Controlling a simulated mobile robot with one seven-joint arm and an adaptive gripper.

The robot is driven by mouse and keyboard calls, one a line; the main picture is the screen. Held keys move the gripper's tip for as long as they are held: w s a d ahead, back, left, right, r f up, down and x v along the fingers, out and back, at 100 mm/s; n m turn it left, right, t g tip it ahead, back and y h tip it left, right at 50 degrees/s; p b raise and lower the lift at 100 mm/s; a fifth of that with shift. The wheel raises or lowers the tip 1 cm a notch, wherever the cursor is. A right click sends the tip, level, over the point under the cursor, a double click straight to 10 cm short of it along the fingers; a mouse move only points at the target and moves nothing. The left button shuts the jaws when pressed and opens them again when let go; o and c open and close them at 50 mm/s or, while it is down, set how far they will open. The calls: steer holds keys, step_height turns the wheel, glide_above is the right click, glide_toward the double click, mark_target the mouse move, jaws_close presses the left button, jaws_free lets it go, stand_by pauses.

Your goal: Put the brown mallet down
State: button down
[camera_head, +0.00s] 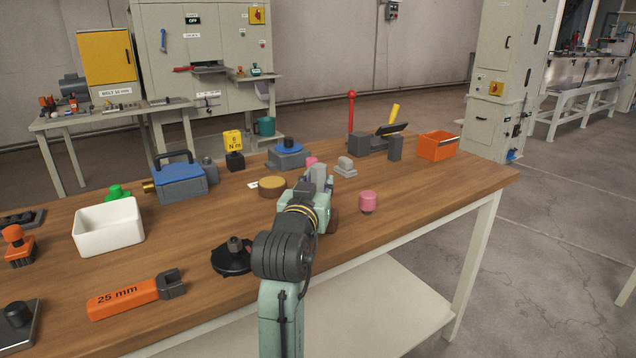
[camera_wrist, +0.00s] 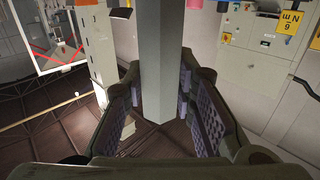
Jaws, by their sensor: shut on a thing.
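My gripper (camera_head: 318,196) is over the middle of the wooden table, partly hidden by my own wrist in the head view. It is shut on a grey bar, which looks like the handle of the brown mallet (camera_head: 319,175). In the wrist view the bar (camera_wrist: 160,60) runs between the padded fingers (camera_wrist: 167,108). In the head view its grey end stands up above the fingers. A brown rounded part shows low beside my wrist on the right, probably the mallet's head. Whether it touches the table is hidden.
A pink-topped piece (camera_head: 368,201) stands just right of my gripper. A round brass-coloured disc (camera_head: 272,186) and a grey stepped block (camera_head: 346,166) are close behind. A black round base (camera_head: 232,257) and an orange 25 mm wrench (camera_head: 125,298) lie front left. The right front tabletop is clear.

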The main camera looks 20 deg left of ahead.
steer(key=shift+f, duration=0.1)
steer(key=shift+f, duration=0.15)
steer(key=c, duration=1.3)
jaws_free()
steer(key=shift+r, duration=0.2)
steer(key=s, duration=0.4)
steer(key=s+d+b, duration=0.1)
steer(key=s, duration=0.7)
steer(key=shift+d+b, duration=0.25)
steer(key=shift+b, duration=0.15)
steer(key=shift+r, duration=0.1)
